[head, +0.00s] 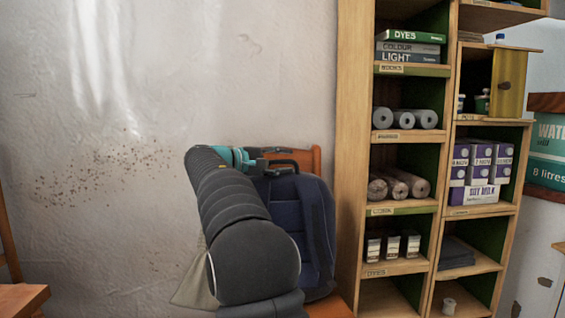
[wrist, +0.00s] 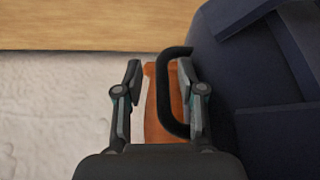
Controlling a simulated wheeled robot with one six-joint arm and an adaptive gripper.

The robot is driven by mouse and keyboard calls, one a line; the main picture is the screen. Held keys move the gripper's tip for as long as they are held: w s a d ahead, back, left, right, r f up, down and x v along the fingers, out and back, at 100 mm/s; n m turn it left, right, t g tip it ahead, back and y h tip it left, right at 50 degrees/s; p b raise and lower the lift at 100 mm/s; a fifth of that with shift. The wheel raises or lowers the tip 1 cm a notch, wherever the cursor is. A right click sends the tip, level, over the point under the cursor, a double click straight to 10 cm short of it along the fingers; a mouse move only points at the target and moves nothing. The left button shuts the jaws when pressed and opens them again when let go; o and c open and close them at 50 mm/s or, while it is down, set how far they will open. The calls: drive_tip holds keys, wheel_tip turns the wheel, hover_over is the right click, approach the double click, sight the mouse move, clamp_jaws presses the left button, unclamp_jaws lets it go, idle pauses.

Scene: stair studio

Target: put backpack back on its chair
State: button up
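The dark blue backpack (head: 318,225) stands upright against an orange wooden chair (head: 308,158), apparently on its seat; my arm hides its left part and much of the seat. In the wrist view the backpack (wrist: 275,85) fills the right side, with its black handle loop (wrist: 162,95) sticking out to the left. My gripper (wrist: 160,72) is open, its two fingers apart. The handle's outer bar shows between them, and the right finger overlaps the loop. The chair's orange back (wrist: 152,120) shows beneath the handle. In the head view my gripper (head: 262,163) is at the backpack's top.
A tall wooden shelf (head: 352,150) with books, rolls and cartons stands close on the right of the chair. A brown wooden surface (head: 20,298) shows at lower left. The space left of my arm looks mostly clear.

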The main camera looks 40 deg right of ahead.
drive_tip(key=w+a+r+p, duration=0.1)
drive_tip(key=a, duration=1.1)
drive_tip(key=shift+w+r, duration=0.15)
drive_tip(key=shift+w, duration=0.15)
drive_tip(key=s+a+f+t+y, duration=0.4)
drive_tip(key=s+a+f+y, duration=0.4)
drive_tip(key=s+a+f, duration=0.4)
drive_tip(key=s+a+f+t+y, duration=0.4)
drive_tip(key=s+a+f+y, duration=0.4)
drive_tip(key=s+a+f, duration=0.4)
drive_tip(key=s+f, duration=0.5)
drive_tip(key=s, duration=0.3)
drive_tip(key=shift+y, duration=0.4)
wheel_tip(320, 180, up, 7)
drive_tip(key=p, duration=0.6)
drive_tip(key=shift+f+p, duration=0.2)
drive_tip(key=shift+p, duration=0.15)
